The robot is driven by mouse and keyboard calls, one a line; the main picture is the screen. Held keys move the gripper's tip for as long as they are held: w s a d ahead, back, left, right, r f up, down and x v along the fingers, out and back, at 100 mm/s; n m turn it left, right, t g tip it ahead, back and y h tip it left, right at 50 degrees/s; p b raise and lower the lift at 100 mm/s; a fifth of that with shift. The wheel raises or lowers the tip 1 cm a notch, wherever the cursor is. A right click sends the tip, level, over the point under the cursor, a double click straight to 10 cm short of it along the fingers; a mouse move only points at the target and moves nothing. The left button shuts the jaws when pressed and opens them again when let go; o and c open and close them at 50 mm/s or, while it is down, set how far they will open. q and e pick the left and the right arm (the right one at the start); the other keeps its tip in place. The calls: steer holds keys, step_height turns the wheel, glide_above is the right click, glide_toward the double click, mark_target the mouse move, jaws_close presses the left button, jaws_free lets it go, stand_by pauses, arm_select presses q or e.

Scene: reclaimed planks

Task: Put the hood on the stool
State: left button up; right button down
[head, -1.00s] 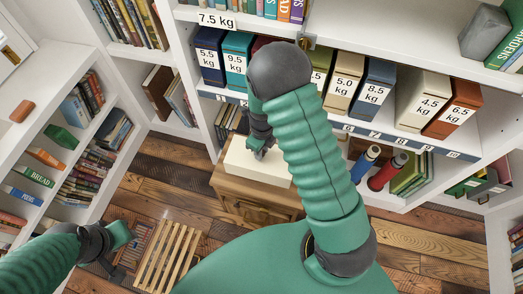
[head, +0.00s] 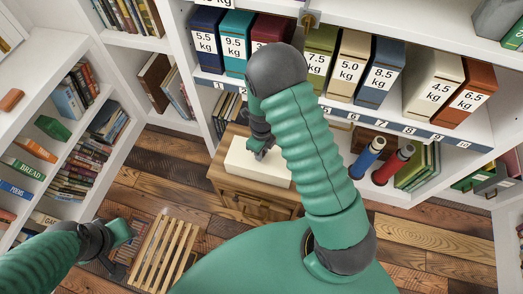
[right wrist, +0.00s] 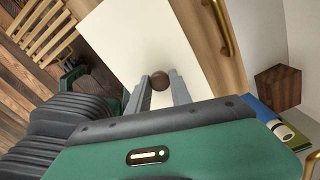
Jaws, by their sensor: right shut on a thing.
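The hood (head: 242,163) is a cream box with a round brown knob (right wrist: 160,83). It is over the top of a wooden cabinet (head: 235,198); I cannot tell whether it touches it. My right gripper (head: 262,153) is at the hood's top. In the right wrist view its fingers (right wrist: 160,87) are shut on the knob, one on each side. The stool (head: 165,255) is a low slatted wooden one on the floor at lower left. My left gripper (head: 118,262) is beside the stool's left side; its fingers are too unclear to read.
Behind the cabinet is a white shelf with weight-labelled boxes (head: 375,75). A bookcase (head: 70,110) lines the left. Plank floor (head: 150,185) is clear between the cabinet and the stool.

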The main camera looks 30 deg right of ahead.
steer(key=c, duration=1.1)
jaws_free()
step_height(320, 180, up, 17)
steer(key=p, duration=0.5)
steer(key=shift+f+p, duration=0.1)
steer(key=shift+p, duration=0.3)
